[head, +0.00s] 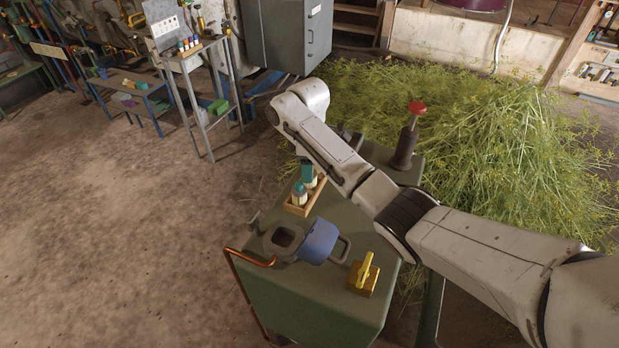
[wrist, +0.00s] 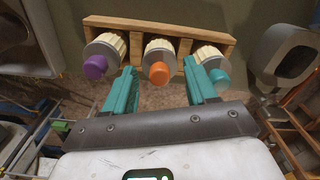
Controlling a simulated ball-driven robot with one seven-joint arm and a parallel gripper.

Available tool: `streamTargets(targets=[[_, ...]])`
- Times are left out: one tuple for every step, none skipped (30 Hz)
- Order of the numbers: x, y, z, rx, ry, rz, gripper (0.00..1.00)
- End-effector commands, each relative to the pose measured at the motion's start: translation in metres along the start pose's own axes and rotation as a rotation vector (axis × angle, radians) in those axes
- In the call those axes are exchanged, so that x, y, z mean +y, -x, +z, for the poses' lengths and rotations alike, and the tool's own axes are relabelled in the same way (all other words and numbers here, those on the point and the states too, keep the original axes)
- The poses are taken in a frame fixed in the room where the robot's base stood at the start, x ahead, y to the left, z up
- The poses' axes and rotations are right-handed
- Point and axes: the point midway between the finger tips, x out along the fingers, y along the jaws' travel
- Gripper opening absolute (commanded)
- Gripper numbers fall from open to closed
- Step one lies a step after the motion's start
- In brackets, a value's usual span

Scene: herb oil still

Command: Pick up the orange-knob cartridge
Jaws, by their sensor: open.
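The orange-knob cartridge (wrist: 159,73) is in the middle of a wooden rack (wrist: 160,25) in the wrist view, with a pale ribbed body and a grey collar. My gripper (wrist: 158,66) is open, with one teal finger on each side of the orange knob. I cannot tell whether either finger touches it. A purple-knob cartridge (wrist: 97,66) sits to its left and a teal-knob cartridge (wrist: 210,70) to its right. In the head view the rack (head: 296,209) stands on the green bench, and my arm hides part of it and the orange knob.
The green bench (head: 290,300) also carries a blue and grey handled device (head: 320,240), a yellow-handled brass block (head: 363,276) and a dark post with a red knob (head: 408,140). Cut herbs (head: 480,150) lie behind the bench. Open floor (head: 120,240) is to the left.

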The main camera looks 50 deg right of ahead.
Motion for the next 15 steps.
streamTargets(targets=[[0.000, -0.006, 0.001, -0.001, -0.001, -0.002, 0.57], [0.000, -0.010, 0.001, -0.002, -0.002, -0.003, 0.57], [0.000, -0.014, 0.001, -0.002, -0.001, -0.002, 0.57], [0.000, -0.017, 0.001, -0.001, -0.001, -0.001, 0.57], [0.000, -0.019, 0.001, 0.000, -0.001, -0.001, 0.57], [0.000, -0.021, 0.001, -0.001, -0.001, -0.001, 0.57], [0.000, -0.021, 0.001, 0.000, -0.001, -0.001, 0.57], [0.000, -0.022, 0.001, 0.000, -0.001, -0.001, 0.57], [0.000, -0.022, 0.001, 0.000, -0.001, -0.001, 0.57], [0.000, -0.022, 0.001, 0.000, -0.001, -0.001, 0.57], [0.000, -0.022, 0.001, 0.000, -0.001, 0.000, 0.57], [0.000, -0.022, 0.001, 0.000, -0.001, 0.000, 0.57], [0.000, -0.022, 0.001, 0.000, -0.001, 0.000, 0.57], [0.000, -0.022, 0.001, 0.000, -0.001, 0.000, 0.54], [0.000, -0.022, 0.000, 0.000, -0.001, 0.000, 0.50]])
